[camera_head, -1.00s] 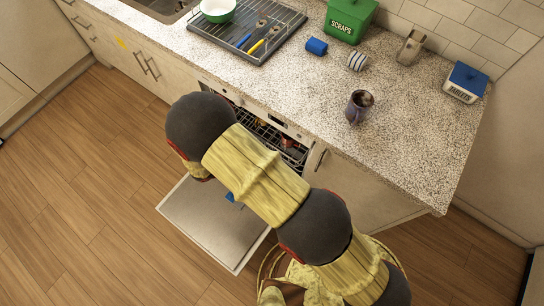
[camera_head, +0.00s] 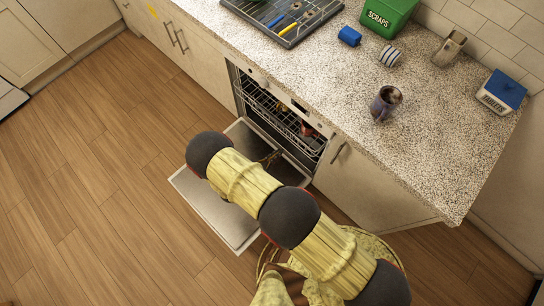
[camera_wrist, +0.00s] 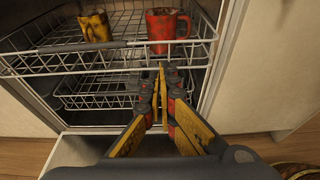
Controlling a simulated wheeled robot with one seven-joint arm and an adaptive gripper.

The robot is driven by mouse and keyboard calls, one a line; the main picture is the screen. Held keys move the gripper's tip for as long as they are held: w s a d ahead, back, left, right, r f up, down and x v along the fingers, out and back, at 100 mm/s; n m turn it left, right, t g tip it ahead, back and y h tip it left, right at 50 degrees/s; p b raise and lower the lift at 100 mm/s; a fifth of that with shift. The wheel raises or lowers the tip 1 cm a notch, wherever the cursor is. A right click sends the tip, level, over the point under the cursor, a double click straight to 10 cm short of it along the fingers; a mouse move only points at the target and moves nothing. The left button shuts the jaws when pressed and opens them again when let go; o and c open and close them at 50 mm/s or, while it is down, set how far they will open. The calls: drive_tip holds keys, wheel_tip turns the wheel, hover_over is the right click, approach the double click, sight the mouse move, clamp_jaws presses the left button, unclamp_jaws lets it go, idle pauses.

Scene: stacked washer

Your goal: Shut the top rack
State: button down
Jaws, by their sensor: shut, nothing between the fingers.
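The top rack (camera_wrist: 95,62) is a wire rack in the upper part of the open dishwasher. In the wrist view a yellow mug (camera_wrist: 96,26) and a red mug (camera_wrist: 167,28) stand in it. In the head view the top rack (camera_head: 268,108) shows just inside the opening; how far it is pulled out I cannot tell. My gripper (camera_wrist: 163,72) is shut and empty, with its fingertips at the rack's front, right of the middle. Whether they touch the wire I cannot tell.
The dishwasher door (camera_head: 215,205) is folded down in front of the opening, under my arm. A lower rack (camera_wrist: 100,98) sits inside, below the top rack. The counter (camera_head: 340,90) overhangs the opening and bears a purple mug (camera_head: 385,102). The wood floor at left is clear.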

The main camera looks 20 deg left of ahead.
drive_tip(key=b, duration=0.1)
approach(303, 130)
drive_tip(key=shift+s+a+f, duration=0.1)
drive_tip(key=shift+s+f, duration=0.1)
drive_tip(key=shift+f, duration=0.4)
drive_tip(key=shift+s+a+f, duration=0.1)
drive_tip(key=shift+s+f, duration=0.1)
drive_tip(key=shift+f, duration=0.45)
drive_tip(key=shift+w+d, duration=0.2)
drive_tip(key=shift+w, duration=0.3)
drive_tip(key=w+d, duration=0.1)
drive_tip(key=w, duration=0.2)
drive_tip(key=w+d+b, duration=0.1)
drive_tip(key=w, duration=0.2)
drive_tip(key=w+d+b, duration=0.1)
drive_tip(key=w, duration=0.2)
drive_tip(key=shift+d, duration=0.35)
drive_tip(key=shift+r, duration=0.1)
drive_tip(key=shift+s, duration=0.1)
